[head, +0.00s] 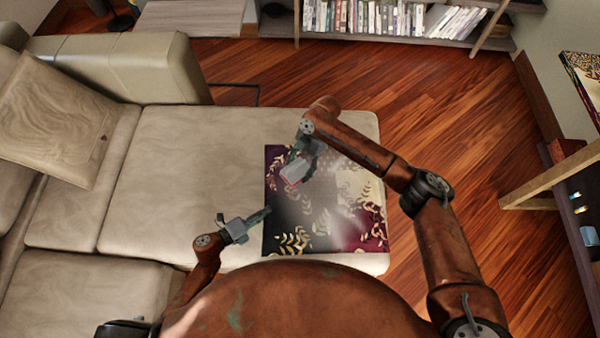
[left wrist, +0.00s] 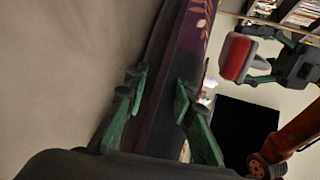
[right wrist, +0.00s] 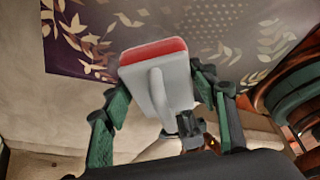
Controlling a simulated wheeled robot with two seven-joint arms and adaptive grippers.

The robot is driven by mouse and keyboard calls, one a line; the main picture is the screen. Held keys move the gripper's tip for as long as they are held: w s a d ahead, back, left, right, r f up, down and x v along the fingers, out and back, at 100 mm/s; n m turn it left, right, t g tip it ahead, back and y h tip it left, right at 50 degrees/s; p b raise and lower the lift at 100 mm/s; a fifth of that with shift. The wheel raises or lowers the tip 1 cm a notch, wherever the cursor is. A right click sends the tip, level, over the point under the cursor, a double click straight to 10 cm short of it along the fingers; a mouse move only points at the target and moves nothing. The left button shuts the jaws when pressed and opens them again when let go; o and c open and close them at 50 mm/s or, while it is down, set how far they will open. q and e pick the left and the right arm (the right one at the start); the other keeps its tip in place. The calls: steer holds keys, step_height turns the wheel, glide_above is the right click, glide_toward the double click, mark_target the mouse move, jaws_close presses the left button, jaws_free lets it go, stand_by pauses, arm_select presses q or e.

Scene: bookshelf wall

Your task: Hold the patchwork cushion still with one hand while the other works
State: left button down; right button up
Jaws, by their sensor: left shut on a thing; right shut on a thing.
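The patchwork cushion (head: 318,222) lies flat on the seat's right end, dark purple and black with pale leaf patterns and a whitish, hazy area. My left gripper (head: 261,216) is shut on its left edge; in the left wrist view the fingers stand either side of the cushion's edge (left wrist: 178,55). My right gripper (head: 303,157) is shut on a pale grey tool with a red edge (head: 294,173), over the cushion's upper left part. The right wrist view shows the tool's handle and block (right wrist: 162,82) between the fingers. Whether the tool touches the cushion is unclear.
The beige sofa (head: 180,165) reaches left, with a loose beige pillow (head: 55,120). A bookshelf (head: 375,38) stands at the back. A wooden shelf unit (head: 560,180) is at the right. The wood floor (head: 500,130) between is clear.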

mark_target(298, 163)
steer(key=shift+r, duration=2.35)
arm_select(q)
steer(key=c, duration=1.6)
jaws_free()
steer(key=v, duration=1.1)
steer(key=shift+s+a+r, duration=0.1)
steer(key=shift+s+a, duration=0.1)
steer(key=shift+a, duration=0.1)
steer(key=shift+a+r, duration=0.1)
